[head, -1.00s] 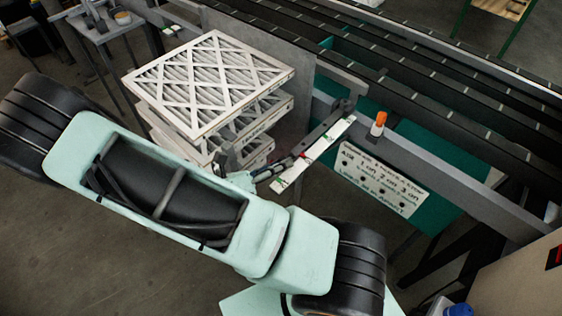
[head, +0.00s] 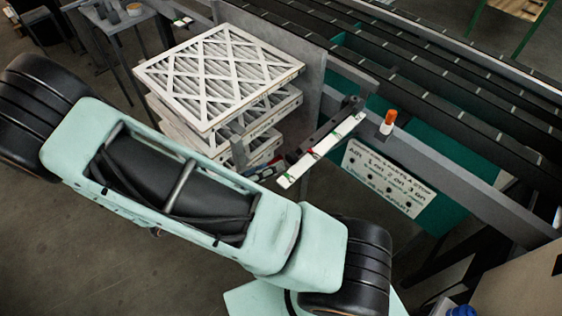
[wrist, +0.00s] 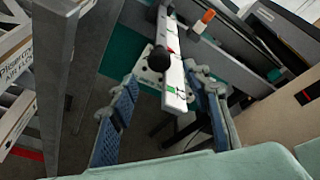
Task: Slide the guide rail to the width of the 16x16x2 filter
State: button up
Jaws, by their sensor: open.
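A white strip with red and green marks (head: 322,150) sticks out from the conveyor side toward me, with a dark bar (head: 325,128) along it. In the wrist view the strip (wrist: 173,75) runs between my fingers, and a round black knob (wrist: 158,59) stands beside it. Which part is the sliding guide rail I cannot tell for sure. My gripper (wrist: 160,78) is open, its blue-padded fingers apart on either side of the strip's near end, and nothing is visibly held. In the head view my arm hides most of it. Stacked white-framed pleated filters (head: 218,75) stand left of the strip.
A grey upright plate (head: 312,75) stands between the filters and the conveyor (head: 440,90). An orange-capped white piece (head: 388,122) sits on the conveyor's side beam. A cardboard-coloured box (head: 515,275) is at lower right.

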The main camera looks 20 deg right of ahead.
jog(key=v, duration=0.5)
jog(key=shift+s+a, duration=0.1)
jog(key=shift+a, duration=0.15)
